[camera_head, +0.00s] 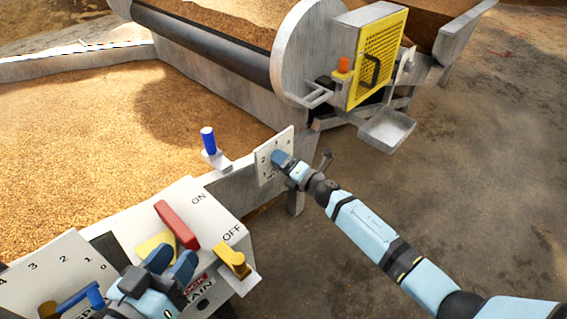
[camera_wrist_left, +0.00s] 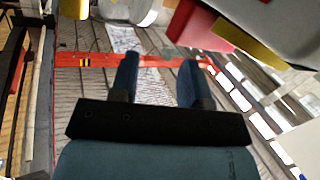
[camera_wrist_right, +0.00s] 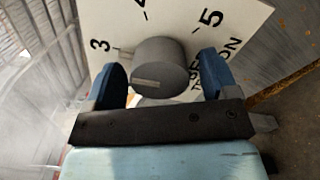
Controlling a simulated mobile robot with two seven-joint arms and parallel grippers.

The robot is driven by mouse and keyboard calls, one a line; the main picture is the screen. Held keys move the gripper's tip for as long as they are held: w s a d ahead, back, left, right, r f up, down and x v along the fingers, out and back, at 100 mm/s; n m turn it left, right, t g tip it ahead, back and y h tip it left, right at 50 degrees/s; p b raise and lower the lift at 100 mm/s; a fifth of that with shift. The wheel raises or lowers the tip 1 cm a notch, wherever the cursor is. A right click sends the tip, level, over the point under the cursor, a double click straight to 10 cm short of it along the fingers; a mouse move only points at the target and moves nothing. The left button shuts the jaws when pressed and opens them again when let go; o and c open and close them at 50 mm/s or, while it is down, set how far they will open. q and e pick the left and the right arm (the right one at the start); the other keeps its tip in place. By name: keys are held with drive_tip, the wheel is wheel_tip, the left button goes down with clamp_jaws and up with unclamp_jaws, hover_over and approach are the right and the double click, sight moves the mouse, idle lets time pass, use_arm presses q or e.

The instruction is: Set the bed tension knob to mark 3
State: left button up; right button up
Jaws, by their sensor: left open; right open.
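The bed tension knob (camera_wrist_right: 163,62) is a grey cylinder on a white plate (camera_wrist_right: 95,18) marked 3, 4 and 5 in the right wrist view. A pale line shows on the knob's face; I cannot tell which mark it points to. My right gripper (camera_wrist_right: 161,75) is open, with one blue finger on each side of the knob; contact is not clear. In the head view the right gripper (camera_head: 280,158) covers the knob in front of the plate (camera_head: 264,157). My left gripper (camera_head: 169,262) is open and empty over the left control panel; it also shows in the left wrist view (camera_wrist_left: 159,75).
The left panel carries a red lever (camera_head: 177,224), a yellow OFF handle (camera_head: 234,260) and a blue lever (camera_head: 82,297) by a numbered scale. A yellow guard (camera_head: 379,58) is at the back right. Floor at right is clear.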

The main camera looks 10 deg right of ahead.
use_arm(q)
drive_tip(key=r+t+p, duration=0.1)
drive_tip(key=r, duration=0.1)
drive_tip(key=r+t+p, duration=0.1)
drive_tip(key=r+p, duration=0.1)
drive_tip(key=r, duration=0.1)
drive_tip(key=shift+w+a+r+n, duration=0.1)
drive_tip(key=shift+w+a+n, duration=0.1)
drive_tip(key=shift+n, duration=0.1)
use_arm(e)
drive_tip(key=v, duration=1.4)
